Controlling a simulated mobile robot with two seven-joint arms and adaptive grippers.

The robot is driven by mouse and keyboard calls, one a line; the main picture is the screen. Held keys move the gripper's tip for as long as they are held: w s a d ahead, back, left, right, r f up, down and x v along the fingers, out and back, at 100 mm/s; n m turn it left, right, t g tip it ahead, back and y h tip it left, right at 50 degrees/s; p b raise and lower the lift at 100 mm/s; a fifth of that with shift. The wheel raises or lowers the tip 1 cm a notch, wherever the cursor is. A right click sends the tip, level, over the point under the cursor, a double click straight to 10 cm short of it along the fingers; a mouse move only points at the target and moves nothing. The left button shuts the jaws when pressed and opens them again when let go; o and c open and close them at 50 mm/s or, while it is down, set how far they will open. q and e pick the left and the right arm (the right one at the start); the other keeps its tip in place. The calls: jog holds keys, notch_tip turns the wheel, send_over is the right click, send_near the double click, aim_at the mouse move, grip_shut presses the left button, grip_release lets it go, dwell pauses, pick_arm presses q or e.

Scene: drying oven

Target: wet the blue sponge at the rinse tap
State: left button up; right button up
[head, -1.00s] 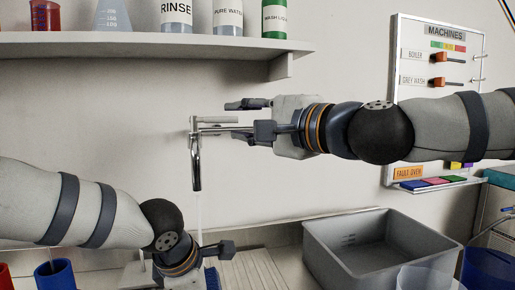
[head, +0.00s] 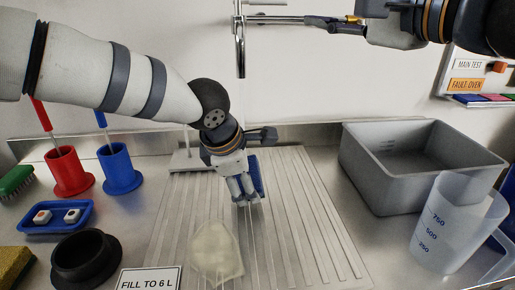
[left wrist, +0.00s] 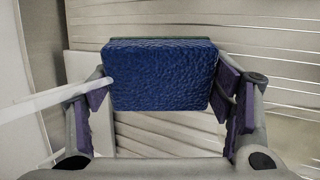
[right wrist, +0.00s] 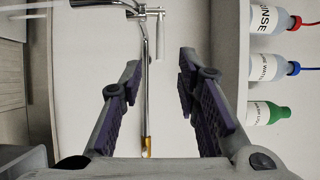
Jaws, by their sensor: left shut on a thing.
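The blue sponge (head: 256,174) is gripped in my left gripper (head: 246,196) above the ribbed drainboard. In the left wrist view the sponge (left wrist: 162,75) sits between the two finger pads (left wrist: 162,98). The rinse tap (head: 240,50) hangs above it at the wall. A thin stream of water (head: 242,105) falls from the spout toward the sponge. In the left wrist view the stream (left wrist: 50,101) reaches the sponge's left edge by the finger. My right gripper (right wrist: 160,60) is open, with the tap's pipe (right wrist: 147,85) showing between its fingers; contact cannot be told.
A grey basin (head: 420,165) and a measuring jug (head: 448,225) stand right. Red (head: 68,172) and blue (head: 119,169) holders, a blue tray (head: 57,217) and a black ring (head: 86,258) are left. A translucent pouch-like item (head: 216,252) lies in front of my left gripper.

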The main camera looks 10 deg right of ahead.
jog(key=shift+c, duration=0.6)
grip_shut()
jog(key=s+a+m, duration=0.2)
jog(key=a+m, duration=0.1)
jog(key=m, duration=3.3)
send_near(260, 1)
jog(key=shift+s+a+r+x, duration=0.1)
jog(key=shift+a+x, duration=0.05)
jog(key=shift+x, duration=0.8)
jog(key=shift+s+a+r+x, duration=0.1)
jog(key=shift+a+x, duration=0.05)
jog(key=shift+x, duration=0.8)
jog(key=shift+s+a+x, duration=0.1)
jog(key=shift+a+x, duration=0.05)
jog(key=shift+x, duration=0.8)
